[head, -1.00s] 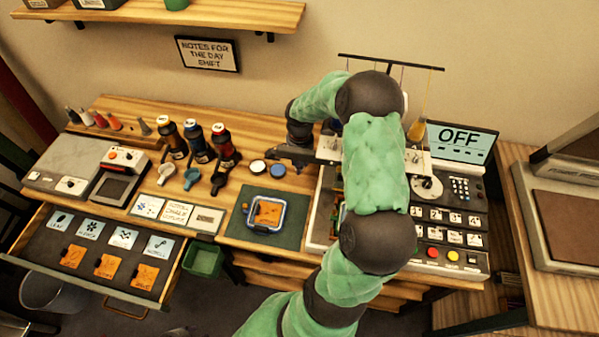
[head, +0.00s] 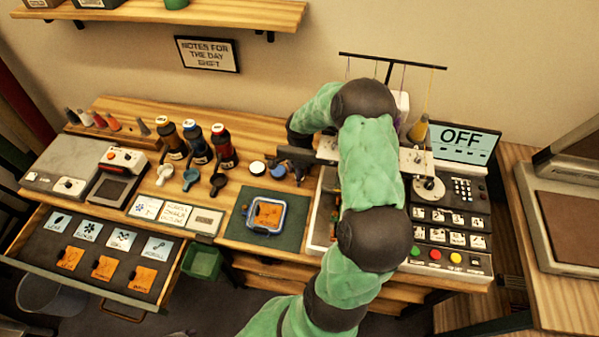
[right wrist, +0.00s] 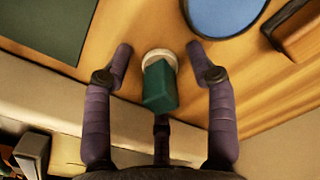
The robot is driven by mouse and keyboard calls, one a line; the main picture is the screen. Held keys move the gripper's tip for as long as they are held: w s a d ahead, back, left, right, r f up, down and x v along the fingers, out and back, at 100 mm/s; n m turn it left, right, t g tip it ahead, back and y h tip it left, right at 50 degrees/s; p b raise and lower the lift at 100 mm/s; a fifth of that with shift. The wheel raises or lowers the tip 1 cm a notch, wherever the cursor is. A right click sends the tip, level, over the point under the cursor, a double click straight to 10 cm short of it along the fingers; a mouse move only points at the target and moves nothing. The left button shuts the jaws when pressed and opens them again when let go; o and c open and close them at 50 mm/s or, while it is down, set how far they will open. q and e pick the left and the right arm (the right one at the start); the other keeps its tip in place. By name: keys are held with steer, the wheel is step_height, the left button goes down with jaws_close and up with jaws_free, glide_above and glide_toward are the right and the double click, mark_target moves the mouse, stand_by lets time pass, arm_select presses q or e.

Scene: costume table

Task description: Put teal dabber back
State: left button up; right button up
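The teal dabber (right wrist: 160,88), a teal block with a pale round end, shows in the right wrist view between the fingers of my right gripper (right wrist: 160,52). The fingers are spread, with gaps on both sides of the dabber. In the head view my right gripper (head: 294,162) is low over the table, just right of the round pads, and I cannot make out the dabber there. A blue round pad (head: 278,171) lies beside the gripper; a blue disc also fills the top of the right wrist view (right wrist: 225,12). My left gripper is not in view.
A white round pad (head: 257,168) lies left of the blue one. A dark green mat (head: 292,232) holds a framed orange piece. The embroidery machine (head: 420,165) stands right of the gripper. Several bottles (head: 195,140) with scoops stand left. A drawer (head: 100,262) is open.

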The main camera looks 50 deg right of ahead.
steer(key=shift+r, duration=0.2)
step_height(320, 180, up, 12)
steer(key=p, duration=0.3)
steer(key=shift+s, duration=0.1)
